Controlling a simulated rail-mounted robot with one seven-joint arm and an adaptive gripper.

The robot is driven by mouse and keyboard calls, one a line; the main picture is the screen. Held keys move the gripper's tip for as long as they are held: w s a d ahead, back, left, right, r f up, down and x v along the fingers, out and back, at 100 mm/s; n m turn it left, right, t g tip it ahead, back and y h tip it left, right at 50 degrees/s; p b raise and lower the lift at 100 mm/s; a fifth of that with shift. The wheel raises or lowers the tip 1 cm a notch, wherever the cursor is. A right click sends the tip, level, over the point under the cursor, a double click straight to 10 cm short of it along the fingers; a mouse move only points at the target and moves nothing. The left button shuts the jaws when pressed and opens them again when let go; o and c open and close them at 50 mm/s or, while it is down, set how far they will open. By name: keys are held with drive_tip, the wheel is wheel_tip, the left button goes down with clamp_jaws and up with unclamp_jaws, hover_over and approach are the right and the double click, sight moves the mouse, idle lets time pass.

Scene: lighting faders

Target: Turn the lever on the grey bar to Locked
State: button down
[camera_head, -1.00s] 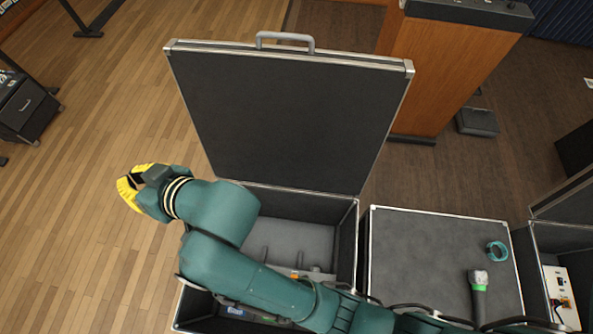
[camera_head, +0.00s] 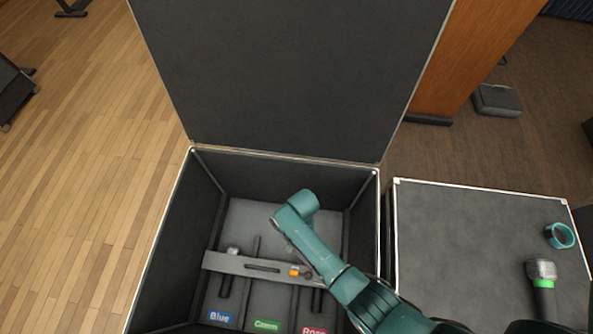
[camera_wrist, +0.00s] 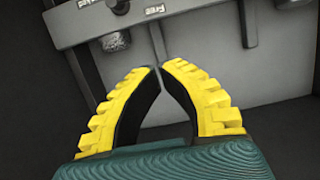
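The grey bar (camera_head: 225,263) lies across the fader slots inside the open case. A small orange part (camera_head: 294,271), probably the lever, shows on its right half, partly beside my arm; which way it points is too small to tell. The wrist view shows the grey bar (camera_wrist: 120,25) along the top, with the labels "Free" and one ending cut off, probably "Locked", upside down at the edge. The lever itself is not seen there. My gripper (camera_wrist: 160,68) has its yellow fingertips together, apart from the bar and holding nothing. In the head view my arm hides it.
The case's raised lid (camera_head: 290,70) stands behind and its walls surround the bar. Fader knobs (camera_head: 232,251) stick up near the bar. Blue (camera_head: 220,317), Green and Rose labels line the near side. A neighbouring case top (camera_head: 450,235) holds a microphone (camera_head: 542,280) and a teal ring (camera_head: 560,236).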

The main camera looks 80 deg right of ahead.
sight(296, 267)
drive_tip(key=b+x, duration=0.6)
drive_tip(key=x, duration=0.4)
drive_tip(key=shift+f, duration=0.4)
drive_tip(key=a, duration=0.2)
drive_tip(key=a+r+p, duration=0.1)
drive_tip(key=shift+s+a+r, duration=0.1)
drive_tip(key=shift+a+r, duration=0.15)
drive_tip(key=shift+a, duration=0.2)
